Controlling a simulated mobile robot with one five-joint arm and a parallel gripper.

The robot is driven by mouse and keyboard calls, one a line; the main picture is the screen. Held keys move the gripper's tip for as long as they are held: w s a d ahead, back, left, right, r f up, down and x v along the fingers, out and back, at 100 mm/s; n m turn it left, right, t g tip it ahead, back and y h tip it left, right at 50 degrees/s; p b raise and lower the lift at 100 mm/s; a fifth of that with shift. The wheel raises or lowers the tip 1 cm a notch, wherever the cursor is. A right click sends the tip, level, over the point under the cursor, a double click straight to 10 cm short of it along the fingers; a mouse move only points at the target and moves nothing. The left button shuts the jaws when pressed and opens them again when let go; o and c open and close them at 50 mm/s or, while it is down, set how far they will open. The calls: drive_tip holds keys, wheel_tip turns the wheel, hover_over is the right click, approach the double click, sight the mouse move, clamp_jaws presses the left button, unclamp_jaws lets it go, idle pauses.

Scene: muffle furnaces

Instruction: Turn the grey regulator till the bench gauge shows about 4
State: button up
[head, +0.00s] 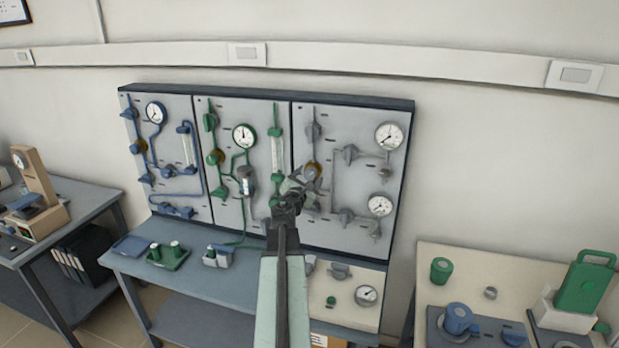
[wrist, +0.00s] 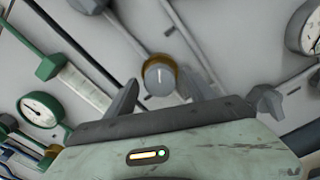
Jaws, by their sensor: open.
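The grey regulator (wrist: 158,74) is a round grey knob with a brass ring behind it and a white mark pointing roughly up in the wrist view. In the head view its brass ring (head: 313,167) shows on the right panel, partly hidden by my gripper (head: 297,187). In the wrist view my gripper (wrist: 162,88) is open, with one finger on each side of the knob in the picture. I cannot tell whether either finger touches it. The bench gauge (head: 367,295) is a white dial on the pale bench plate below the panel; its reading is too small to tell.
Other gauges stand on the panel, at the upper right (head: 389,136) and lower right (head: 380,206). Grey pipes and valves, including one at the right (head: 346,215), surround the regulator. A green tray (head: 168,257) sits on the bench at left.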

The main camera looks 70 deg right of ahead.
drive_tip(key=a, duration=0.7)
drive_tip(key=shift+s, duration=0.2)
drive_tip(key=shift+a, duration=0.1)
